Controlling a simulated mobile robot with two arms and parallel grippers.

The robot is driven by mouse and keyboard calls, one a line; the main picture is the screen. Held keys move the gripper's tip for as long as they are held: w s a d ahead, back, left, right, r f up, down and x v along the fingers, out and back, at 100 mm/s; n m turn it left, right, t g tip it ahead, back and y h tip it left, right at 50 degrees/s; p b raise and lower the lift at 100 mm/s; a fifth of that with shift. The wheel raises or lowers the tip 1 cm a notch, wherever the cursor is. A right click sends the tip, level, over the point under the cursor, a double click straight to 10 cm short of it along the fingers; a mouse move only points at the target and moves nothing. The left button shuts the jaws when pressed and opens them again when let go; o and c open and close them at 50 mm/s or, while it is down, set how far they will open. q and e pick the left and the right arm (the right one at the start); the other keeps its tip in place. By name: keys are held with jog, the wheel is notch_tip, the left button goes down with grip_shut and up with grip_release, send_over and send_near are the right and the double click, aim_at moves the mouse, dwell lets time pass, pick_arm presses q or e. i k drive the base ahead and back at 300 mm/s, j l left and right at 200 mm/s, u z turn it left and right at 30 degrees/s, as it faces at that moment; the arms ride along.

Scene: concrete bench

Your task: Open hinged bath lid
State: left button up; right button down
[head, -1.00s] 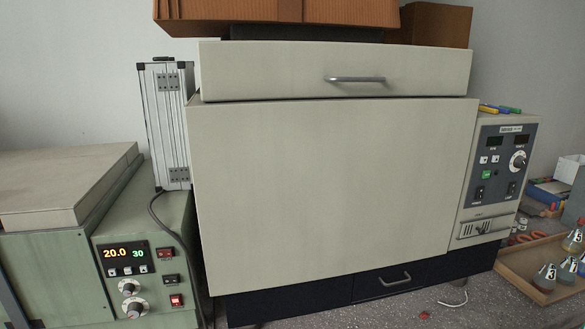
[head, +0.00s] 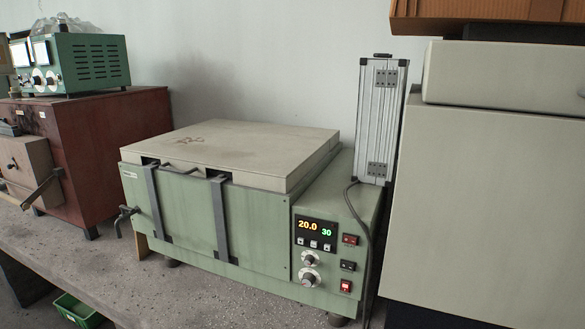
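A green bath (head: 262,223) stands on the bench in the middle of the head view, with a display and several switches on its right front. Its flat beige lid (head: 235,147) lies shut on top, with stains on its upper face. A bar handle (head: 182,170) shows at the lid's front edge, between two dark vertical straps (head: 221,220) on the front. Neither of my grippers shows in the view.
A tap (head: 124,217) sticks out at the bath's left. A green bin (head: 78,310) is below the bench.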

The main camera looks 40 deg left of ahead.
aim_at(273, 162)
jog(key=u, duration=1.65)
